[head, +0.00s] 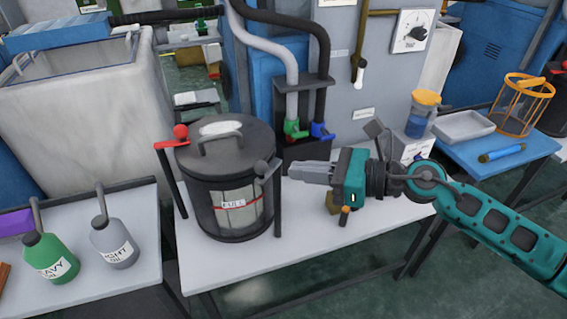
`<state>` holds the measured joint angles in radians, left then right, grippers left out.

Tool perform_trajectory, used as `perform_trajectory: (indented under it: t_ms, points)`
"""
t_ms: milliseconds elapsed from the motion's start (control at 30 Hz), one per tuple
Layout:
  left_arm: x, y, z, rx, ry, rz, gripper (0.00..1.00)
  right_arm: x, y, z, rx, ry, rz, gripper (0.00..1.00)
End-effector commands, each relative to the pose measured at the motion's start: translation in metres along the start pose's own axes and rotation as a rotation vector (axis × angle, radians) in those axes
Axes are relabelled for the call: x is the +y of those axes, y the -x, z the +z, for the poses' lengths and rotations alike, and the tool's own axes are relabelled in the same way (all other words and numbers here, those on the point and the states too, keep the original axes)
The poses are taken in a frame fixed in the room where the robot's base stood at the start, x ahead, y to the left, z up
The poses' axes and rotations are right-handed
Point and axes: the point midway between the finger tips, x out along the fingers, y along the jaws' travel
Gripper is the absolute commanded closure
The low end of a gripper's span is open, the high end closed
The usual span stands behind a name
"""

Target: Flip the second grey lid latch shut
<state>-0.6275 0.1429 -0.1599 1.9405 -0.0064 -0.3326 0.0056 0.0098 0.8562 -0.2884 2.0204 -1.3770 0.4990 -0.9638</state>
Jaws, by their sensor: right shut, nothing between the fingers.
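A dark grey canister (232,210) with a "FULL" label stands on the white table. Its grey lid (250,142) with an arched handle is seated on top. A grey latch piece (263,168) with a rounded end shows at the lid's right rim, above a dark upright post (277,208). I cannot tell whether this latch is open or shut. My right gripper (292,170) is shut and empty just right of the grey latch, pointing left at it. I cannot tell whether the fingertips touch it. My left gripper is not in view.
A red lever with a ball knob (180,132) is at the canister's left. Green (48,257) and grey (114,243) bottles stand on the left table. Hoses with green and blue couplings (322,131) are behind. The white table (300,240) is clear in front.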

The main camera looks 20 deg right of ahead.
Motion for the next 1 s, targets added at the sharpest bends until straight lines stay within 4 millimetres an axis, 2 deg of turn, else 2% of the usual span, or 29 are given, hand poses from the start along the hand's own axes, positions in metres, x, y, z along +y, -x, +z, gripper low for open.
perform_trajectory:
  t_ms: [133, 333, 1000]
  points:
    - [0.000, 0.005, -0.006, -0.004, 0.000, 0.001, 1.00, 0.000, -0.023, 0.004, -0.004, 0.001, 0.000, 1.00]
    - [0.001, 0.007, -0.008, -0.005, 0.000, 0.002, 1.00, 0.000, -0.040, 0.001, -0.001, 0.001, 0.000, 1.00]
    - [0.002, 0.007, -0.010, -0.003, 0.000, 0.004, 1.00, -0.002, -0.041, 0.000, 0.001, -0.001, -0.008, 1.00]
